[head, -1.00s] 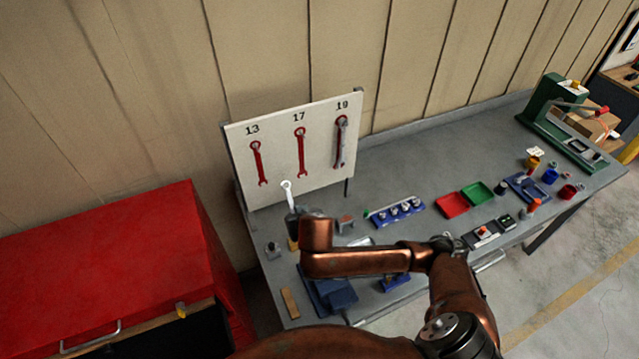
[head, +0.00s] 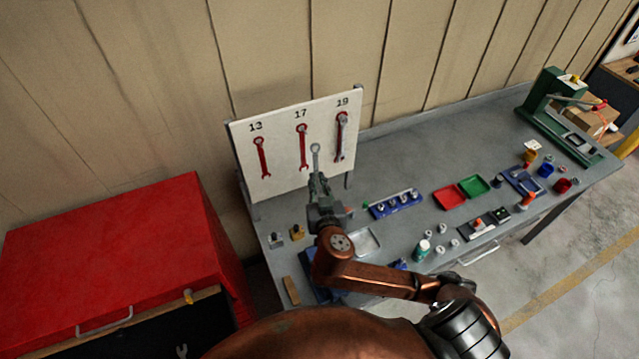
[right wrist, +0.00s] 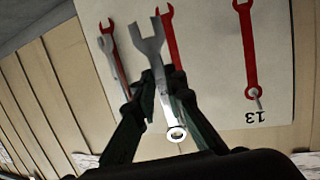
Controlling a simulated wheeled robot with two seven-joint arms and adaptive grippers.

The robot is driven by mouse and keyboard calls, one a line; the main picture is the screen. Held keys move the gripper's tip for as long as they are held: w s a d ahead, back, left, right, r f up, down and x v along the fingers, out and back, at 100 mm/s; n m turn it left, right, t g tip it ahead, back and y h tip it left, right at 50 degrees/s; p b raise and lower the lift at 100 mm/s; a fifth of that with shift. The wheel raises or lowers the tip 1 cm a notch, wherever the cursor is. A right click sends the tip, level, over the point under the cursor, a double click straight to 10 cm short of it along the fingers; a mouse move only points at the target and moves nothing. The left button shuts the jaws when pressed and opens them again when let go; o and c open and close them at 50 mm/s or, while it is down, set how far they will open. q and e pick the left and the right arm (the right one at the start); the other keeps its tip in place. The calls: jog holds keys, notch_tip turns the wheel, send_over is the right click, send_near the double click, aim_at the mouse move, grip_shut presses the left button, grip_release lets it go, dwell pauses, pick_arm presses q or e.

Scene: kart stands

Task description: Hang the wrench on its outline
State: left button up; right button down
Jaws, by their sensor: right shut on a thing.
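My right gripper (head: 317,182) is shut on a grey wrench (head: 315,156), in front of the white board (head: 232,150). The held wrench stands ring end up, right of and below the red 17 outline (head: 302,150). In the right wrist view, the gripper (right wrist: 163,98) grips the wrench's handle, with its open jaw (right wrist: 150,45) at the top of the picture. I cannot tell its gap to the board. The 13 outline (head: 262,160) is bare, with a peg at its ring. Another wrench (head: 342,136) hangs on the 19 outline. My left gripper is not in view.
The grey bench (head: 400,165) holds a blue socket rack (head: 396,204), a red tray (head: 449,197), a green tray (head: 473,186) and small parts. A red cabinet (head: 110,250) stands at the left.

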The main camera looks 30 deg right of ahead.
jog(key=w+b, duration=0.1)
jog(key=w, duration=0.7)
jog(key=shift+d+f+b, duration=0.25)
jog(key=shift+f+b, duration=0.05)
jog(key=shift+f, duration=0.1)
dwell(0.3)
jog(key=shift+w, duration=0.25)
dwell(0.4)
jog(key=c, duration=1.9)
grip_release()
